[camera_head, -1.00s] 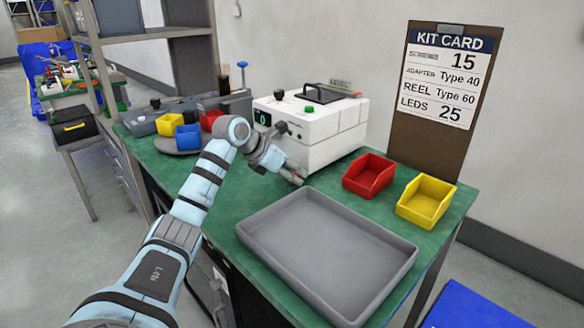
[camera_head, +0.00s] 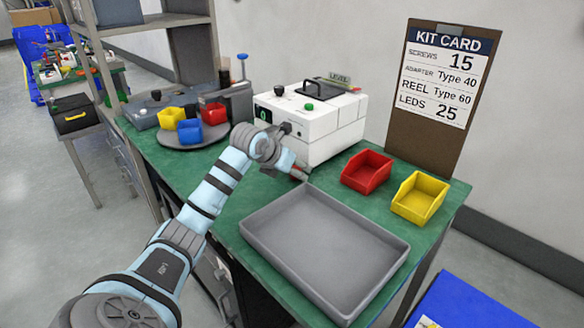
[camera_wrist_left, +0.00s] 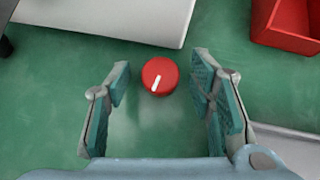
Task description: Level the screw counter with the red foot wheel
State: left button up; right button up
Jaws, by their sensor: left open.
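The screw counter (camera_head: 325,128) is a white box with a black handle and a green display, standing on the green bench against the wall. A level marked LEVEL (camera_head: 340,80) sits on its top. The red foot wheel (camera_wrist_left: 160,76) has a white mark and shows in the left wrist view, just off the counter's white edge (camera_wrist_left: 125,15). My left gripper (camera_wrist_left: 158,88) is open, with one finger on each side of the wheel and a gap to both. In the head view, my left gripper (camera_head: 297,170) is at the counter's lower front corner. My right gripper is out of view.
A grey tray (camera_head: 265,215) lies in front of the counter. A red bin (camera_head: 367,172) and a yellow bin (camera_head: 420,197) stand to its right. A turntable with small bins (camera_head: 188,130) is at the left. A kit card (camera_head: 440,90) leans on the wall.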

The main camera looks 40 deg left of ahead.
pick_arm(q)
jog(key=v, duration=1.2)
